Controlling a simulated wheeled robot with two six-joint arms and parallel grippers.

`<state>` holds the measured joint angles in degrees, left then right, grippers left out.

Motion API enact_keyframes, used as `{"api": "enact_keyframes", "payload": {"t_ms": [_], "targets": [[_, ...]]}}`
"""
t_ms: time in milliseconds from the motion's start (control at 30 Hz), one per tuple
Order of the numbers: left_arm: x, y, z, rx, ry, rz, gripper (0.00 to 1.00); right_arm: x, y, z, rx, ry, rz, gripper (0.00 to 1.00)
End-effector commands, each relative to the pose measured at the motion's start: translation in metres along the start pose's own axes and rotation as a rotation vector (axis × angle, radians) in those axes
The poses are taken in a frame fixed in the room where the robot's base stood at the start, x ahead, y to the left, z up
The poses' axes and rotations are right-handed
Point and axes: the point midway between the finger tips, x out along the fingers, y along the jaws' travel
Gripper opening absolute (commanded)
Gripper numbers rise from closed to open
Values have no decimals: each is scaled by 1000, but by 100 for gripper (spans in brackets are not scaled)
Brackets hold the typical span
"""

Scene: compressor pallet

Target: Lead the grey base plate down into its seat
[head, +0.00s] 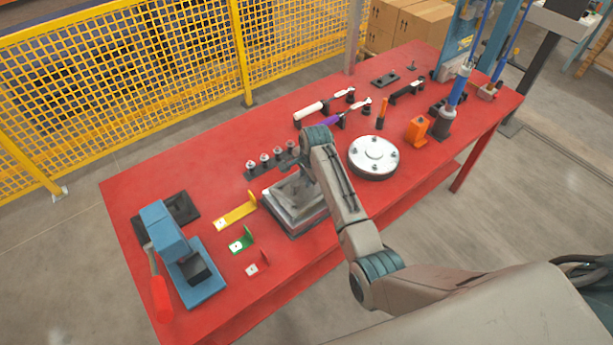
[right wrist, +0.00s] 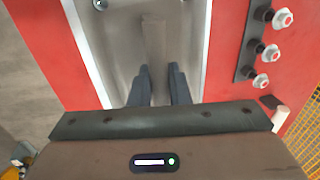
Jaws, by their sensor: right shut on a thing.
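The grey base plate (head: 284,192) is at the middle of the front part of the red table, below my right arm. In the right wrist view, the grey plate (right wrist: 120,45) fills the middle, with a raised rib running up its centre. My right gripper (right wrist: 159,75) is shut on the rib, a finger on each side. A grey stand or tray (head: 293,228) with a dark lower edge shows beneath the plate in the head view. Whether the plate rests flat in it or is a little above cannot be told. My left gripper is not in view.
A rack of several round-topped pins (head: 264,166) stands close behind the plate. A yellow bracket (head: 236,216) and a green bracket (head: 241,241) lie to the left. A blue press (head: 172,250) stands further left. A round silver flange (head: 373,158) is to the right.

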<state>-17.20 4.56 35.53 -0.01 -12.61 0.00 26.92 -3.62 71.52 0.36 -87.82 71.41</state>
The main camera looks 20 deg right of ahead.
Motion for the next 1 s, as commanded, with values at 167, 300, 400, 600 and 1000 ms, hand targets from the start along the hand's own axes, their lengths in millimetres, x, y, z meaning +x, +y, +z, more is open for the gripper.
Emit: {"api": "enact_keyframes", "payload": {"t_ms": [167, 300, 400, 600, 1000], "targets": [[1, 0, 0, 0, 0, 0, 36, 3, 0, 0, 0, 1, -2, 0], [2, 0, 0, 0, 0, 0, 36, 6, 1, 0, 0, 0, -1, 0], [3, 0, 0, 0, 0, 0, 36, 7, 1, 0, 0, 0, -1, 0], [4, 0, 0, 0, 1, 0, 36, 11, 2, 0, 0, 0, -1, 0], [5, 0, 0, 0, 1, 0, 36, 16, 2, 0, 0, 0, -2, 40]]}}
